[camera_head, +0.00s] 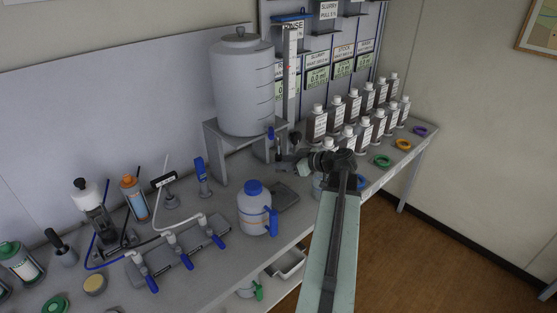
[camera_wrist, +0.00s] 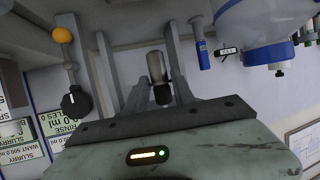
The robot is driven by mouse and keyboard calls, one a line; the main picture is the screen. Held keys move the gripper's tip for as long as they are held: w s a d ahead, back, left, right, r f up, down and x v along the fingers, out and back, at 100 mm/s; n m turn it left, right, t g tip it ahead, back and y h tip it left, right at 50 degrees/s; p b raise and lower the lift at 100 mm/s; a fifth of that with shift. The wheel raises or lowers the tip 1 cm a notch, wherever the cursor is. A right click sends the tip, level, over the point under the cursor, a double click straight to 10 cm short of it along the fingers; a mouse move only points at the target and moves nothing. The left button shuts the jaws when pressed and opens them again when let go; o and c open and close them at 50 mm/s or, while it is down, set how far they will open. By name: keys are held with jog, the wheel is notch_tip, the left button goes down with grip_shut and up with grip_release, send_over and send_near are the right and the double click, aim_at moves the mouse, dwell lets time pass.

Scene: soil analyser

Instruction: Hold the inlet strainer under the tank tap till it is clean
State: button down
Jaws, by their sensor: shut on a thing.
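My gripper (camera_head: 288,158) reaches in from the right, beside the tank stand and just below the tap. In the wrist view my gripper's two fingers (camera_wrist: 158,72) are closed on a small cylinder, grey with a dark end, which I take as the inlet strainer (camera_wrist: 157,70). Whether it is clean cannot be told. The pale grey tank (camera_head: 240,85) stands on a grey stand (camera_head: 212,135). Its tap with a blue lever (camera_head: 271,133) is at the stand's right side. I see no clear water stream, and cannot tell whether the strainer is directly under the outlet.
Several brown bottles (camera_head: 318,122) stand behind and right of my gripper. A white jug with a blue lid (camera_head: 254,210) stands in front of the tank. A manifold with blue levers (camera_head: 180,255) is at the front left. Coloured rings (camera_head: 403,144) lie at the right end.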

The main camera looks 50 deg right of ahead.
dwell(0.4)
jog(key=shift+s+d, duration=0.2)
jog(key=shift+s, duration=0.75)
jog(key=shift+s+d, duration=0.15)
jog(key=shift+s, duration=0.8)
jog(key=shift+s+d, duration=0.2)
jog(key=shift+s, duration=0.75)
